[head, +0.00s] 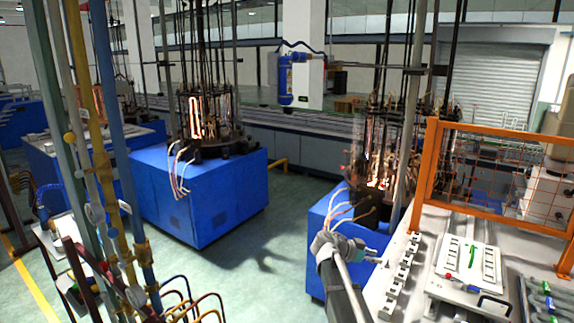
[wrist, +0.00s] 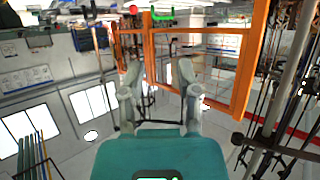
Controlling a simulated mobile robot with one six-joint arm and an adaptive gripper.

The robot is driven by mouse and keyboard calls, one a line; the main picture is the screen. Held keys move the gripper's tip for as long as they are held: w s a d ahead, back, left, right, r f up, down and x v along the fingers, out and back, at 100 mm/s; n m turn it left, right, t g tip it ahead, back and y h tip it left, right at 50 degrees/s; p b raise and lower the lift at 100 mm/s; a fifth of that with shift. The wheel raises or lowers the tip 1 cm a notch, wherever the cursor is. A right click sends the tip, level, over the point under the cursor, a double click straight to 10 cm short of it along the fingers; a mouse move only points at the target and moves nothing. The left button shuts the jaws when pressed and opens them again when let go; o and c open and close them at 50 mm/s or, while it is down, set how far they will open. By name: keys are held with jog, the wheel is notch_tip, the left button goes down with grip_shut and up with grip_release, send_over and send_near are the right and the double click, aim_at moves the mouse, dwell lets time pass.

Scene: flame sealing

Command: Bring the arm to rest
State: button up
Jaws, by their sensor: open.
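My gripper (head: 366,251) is in the lower middle of the head view, raised beside the left edge of the white workbench (head: 405,292). My dark arm reaches up to it from the bottom edge. In the wrist view my gripper (wrist: 160,72) has its two grey fingers spread apart, with nothing between them. The orange mesh frame (head: 500,133) stands on the workbench, right of my gripper. It also shows behind the fingers in the wrist view (wrist: 245,65).
A white tray (head: 440,285) and a notched rack (head: 396,285) lie on the workbench. Blue machine cabinets (head: 200,205) with glowing burners stand behind. Coloured pipes (head: 90,150) rise at left. The green floor (head: 235,275) between is clear.

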jog(key=s+a+f+n+g+y+b, duration=0.1)
jog(key=s+a+f+n+y+b, duration=0.2)
jog(key=s+f, duration=0.4)
jog(key=s+a+f+n+y+b, duration=0.3)
jog(key=s+a+f+n+y, duration=0.1)
jog(key=s+f+n, duration=0.3)
jog(key=s+a+f+n+g+y+b, duration=0.1)
jog(key=s+a+f+n+y+b, duration=0.3)
jog(key=s, duration=0.6)
notch_tip(320, 180, down, 3)
jog(key=shift+s+f+n+g+y, duration=0.2)
jog(key=shift+s+n+g+y, duration=0.15)
jog(key=shift+n+y, duration=0.65)
jog(key=shift+o, duration=0.2)
